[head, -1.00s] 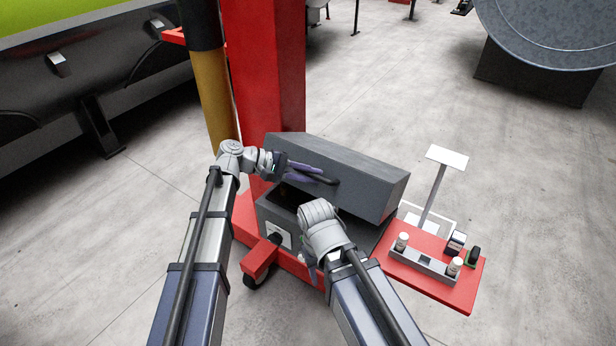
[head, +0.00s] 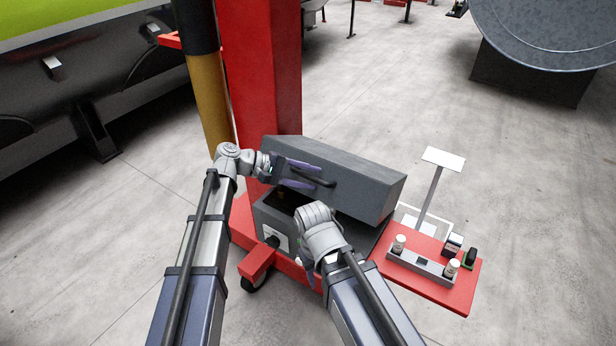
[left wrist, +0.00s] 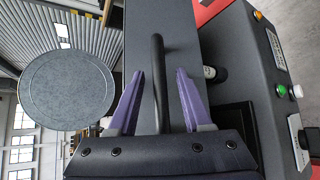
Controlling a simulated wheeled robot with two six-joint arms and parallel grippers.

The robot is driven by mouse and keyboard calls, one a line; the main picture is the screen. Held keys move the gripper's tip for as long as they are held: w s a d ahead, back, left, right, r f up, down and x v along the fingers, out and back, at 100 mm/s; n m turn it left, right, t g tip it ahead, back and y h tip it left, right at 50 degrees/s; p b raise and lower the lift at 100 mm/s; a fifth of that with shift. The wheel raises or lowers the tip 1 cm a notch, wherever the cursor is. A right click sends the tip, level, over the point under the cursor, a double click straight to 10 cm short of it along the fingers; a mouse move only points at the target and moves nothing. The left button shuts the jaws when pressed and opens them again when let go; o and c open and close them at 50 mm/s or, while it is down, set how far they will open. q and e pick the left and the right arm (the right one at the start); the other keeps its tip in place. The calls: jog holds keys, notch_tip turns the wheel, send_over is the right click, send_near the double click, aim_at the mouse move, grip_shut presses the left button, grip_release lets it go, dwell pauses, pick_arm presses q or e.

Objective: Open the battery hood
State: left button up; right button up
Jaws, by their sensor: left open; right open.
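The dark grey battery hood (head: 350,180) is tilted up on the grey battery box (head: 266,218), with a dark gap open beneath its near edge. A black bar handle (head: 328,183) is on its front face. My left gripper (head: 316,178) is at the handle with its purple fingers spread. In the left wrist view the handle (left wrist: 159,75) stands between the two open fingers (left wrist: 161,85), apart from both. My right gripper (head: 307,252) is low in front of the box, mostly hidden behind its own wrist; it holds nothing that I can see.
A red column (head: 262,75) and yellow post (head: 210,100) rise behind the box. A red shelf (head: 440,291) with a small grey rack and bottles juts out at right. In the left wrist view, a green button (left wrist: 281,90) shows on the box's panel. Floor at right is free.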

pick_arm(q)
jog(key=p+v, duration=0.2)
jog(key=v, duration=0.4)
jog(key=shift+a+r+p, duration=0.25)
jog(key=shift+p, duration=0.15)
jog(key=shift+a+r, duration=0.15)
jog(key=shift+a, duration=0.45)
